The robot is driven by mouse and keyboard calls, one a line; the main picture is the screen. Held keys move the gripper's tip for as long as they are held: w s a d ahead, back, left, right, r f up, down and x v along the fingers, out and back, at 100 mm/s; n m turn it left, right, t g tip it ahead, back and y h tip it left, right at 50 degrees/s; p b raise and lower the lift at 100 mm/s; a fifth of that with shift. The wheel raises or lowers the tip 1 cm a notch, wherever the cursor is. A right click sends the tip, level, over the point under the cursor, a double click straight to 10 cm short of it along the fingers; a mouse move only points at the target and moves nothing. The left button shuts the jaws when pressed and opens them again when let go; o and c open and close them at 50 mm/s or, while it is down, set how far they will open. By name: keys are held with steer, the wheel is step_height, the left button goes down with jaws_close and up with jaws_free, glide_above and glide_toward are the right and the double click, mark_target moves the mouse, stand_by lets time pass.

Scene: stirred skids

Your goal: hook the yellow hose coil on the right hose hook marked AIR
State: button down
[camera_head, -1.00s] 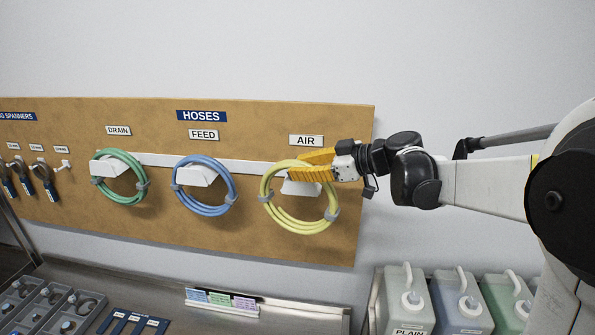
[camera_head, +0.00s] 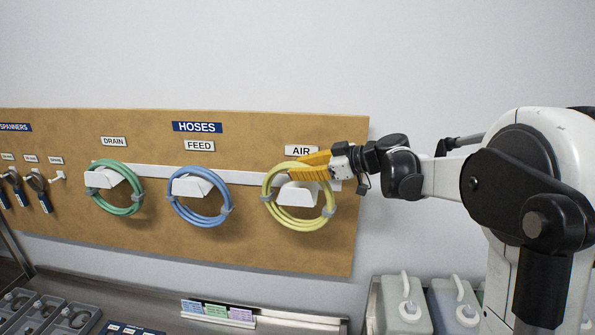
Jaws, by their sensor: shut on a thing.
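The yellow hose coil (camera_head: 303,225) is at the right end of the pegboard, under the AIR label (camera_head: 301,150). My gripper (camera_head: 299,167), with yellow fingers, is shut on the coil's upper part, reaching in from the right. The white AIR hook (camera_head: 297,195) shows inside the ring's opening, below the fingers. The ring appears to be around the hook. The fingers hide part of the coil's top, so I cannot tell whether the coil rests on the hook.
A blue coil (camera_head: 206,222) hangs on the FEED hook and a green coil (camera_head: 119,211) on the DRAIN hook, both to the left. Jugs (camera_head: 404,302) stand at the lower right. A steel bench (camera_head: 120,282) runs below the board.

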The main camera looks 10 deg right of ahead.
mark_target(300, 184)
steer(key=shift+w+d, duration=0.15)
steer(key=shift+w, duration=0.2)
steer(key=shift+w+d+f+b, duration=0.1)
steer(key=shift+w+f+b, duration=0.15)
steer(key=shift+f+b, duration=0.25)
steer(key=shift+w+d+f+b, duration=0.1)
steer(key=shift+w+f+b, duration=0.1)
steer(key=shift+f+b, duration=0.25)
steer(key=shift+w+f+b, duration=0.15)
steer(key=shift+f+b, duration=0.45)
steer(key=shift+f, duration=0.45)
steer(key=c, duration=1.2)
jaws_free()
steer(key=shift+d, duration=0.1)
steer(key=shift+f, duration=0.1)
